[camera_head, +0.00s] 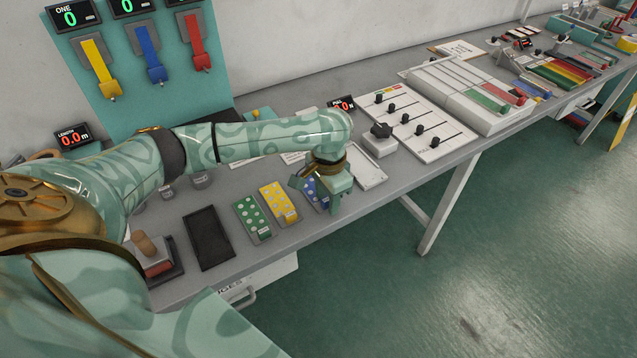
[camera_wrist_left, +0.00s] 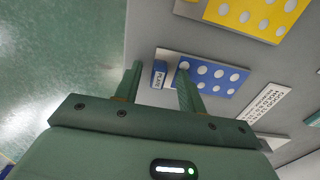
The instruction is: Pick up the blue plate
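The blue plate (camera_wrist_left: 220,77) has rows of white dots and lies on the grey bench in the left wrist view. A small blue labelled tab (camera_wrist_left: 158,76) sits at its near end. In the head view the plate (camera_head: 318,193) is partly hidden by my left gripper (camera_head: 334,204). My left gripper's fingers (camera_wrist_left: 159,70) are apart in the wrist view, with the tab showing between them and one finger overlapping the plate's end. I cannot tell whether they touch it. My right gripper is not in view.
A yellow dotted plate (camera_head: 277,200) and a green dotted plate (camera_head: 252,214) lie left of the blue one. A black tray (camera_head: 208,238) is further left. A white slider panel (camera_head: 420,120) is to the right. The bench's front edge is close to the gripper.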

